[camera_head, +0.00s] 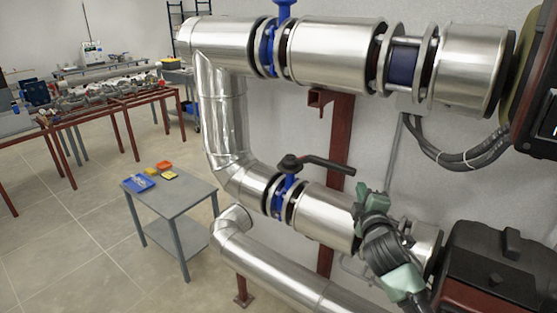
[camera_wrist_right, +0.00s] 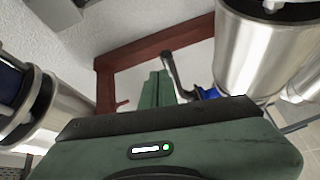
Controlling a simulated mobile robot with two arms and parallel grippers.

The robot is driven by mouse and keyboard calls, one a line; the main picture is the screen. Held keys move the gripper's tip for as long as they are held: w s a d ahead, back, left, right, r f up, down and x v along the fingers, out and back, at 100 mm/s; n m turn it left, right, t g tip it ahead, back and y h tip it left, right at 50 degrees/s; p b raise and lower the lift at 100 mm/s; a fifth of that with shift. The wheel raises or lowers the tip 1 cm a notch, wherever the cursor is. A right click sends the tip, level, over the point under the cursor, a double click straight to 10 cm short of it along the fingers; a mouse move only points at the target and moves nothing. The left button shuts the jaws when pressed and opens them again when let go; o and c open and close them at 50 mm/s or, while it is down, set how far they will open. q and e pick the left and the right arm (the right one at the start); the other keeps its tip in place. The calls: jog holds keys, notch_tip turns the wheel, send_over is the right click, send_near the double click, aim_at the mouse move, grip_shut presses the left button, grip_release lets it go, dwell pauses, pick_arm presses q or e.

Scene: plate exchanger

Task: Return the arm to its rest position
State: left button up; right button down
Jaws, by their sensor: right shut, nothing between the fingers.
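My right gripper (camera_head: 368,197) is green. It is raised in front of the lower silver pipe, with its arm coming in from the lower right. In the right wrist view its fingers (camera_wrist_right: 158,88) are together with nothing between them. A valve with a black lever (camera_head: 328,164) and a blue body (camera_head: 283,196) sits on the lower pipe, left of the gripper. The lever (camera_wrist_right: 173,72) also shows past the fingertips in the wrist view. A gap shows between gripper and lever in the head view. My left gripper is not in view.
The upper silver pipe (camera_head: 335,50) and a red-brown support (camera_head: 337,130) stand close by. A dark machine (camera_head: 500,260) is at lower right. A small grey table (camera_head: 180,190) holds coloured trays at left. The tiled floor (camera_head: 85,230) there is mostly clear.

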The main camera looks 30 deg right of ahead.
jog(key=shift+w+f, duration=0.1)
jog(key=shift+f, duration=0.05)
jog(key=s+a+f+m+g+y, duration=0.2)
jog(key=s+a+f, duration=0.2)
jog(key=a+f, duration=0.35)
jog(key=s+a+f+m+g+y, duration=0.1)
jog(key=s+a+f+g+y, duration=0.15)
jog(key=a+f, duration=0.55)
jog(key=s+a+f+m+g+y, duration=0.25)
jog(key=s+a+f, duration=0.25)
jog(key=s+a, duration=0.4)
jog(key=s+a+f+m+g+y, duration=0.1)
jog(key=s+a+f+g+y, duration=0.3)
jog(key=s+a, duration=0.55)
notch_tip(320, 180, down, 28)
jog(key=s+g+b, duration=0.1)
jog(key=b, duration=0.1)
jog(key=s+d+f+g+h+b, duration=0.1)
jog(key=s+d+f, duration=0.2)
jog(key=s+f, duration=1.3)
jog(key=shift+s+f+b, duration=0.35)
jog(key=shift+s+f, duration=0.05)
jog(key=shift+f, duration=0.4)
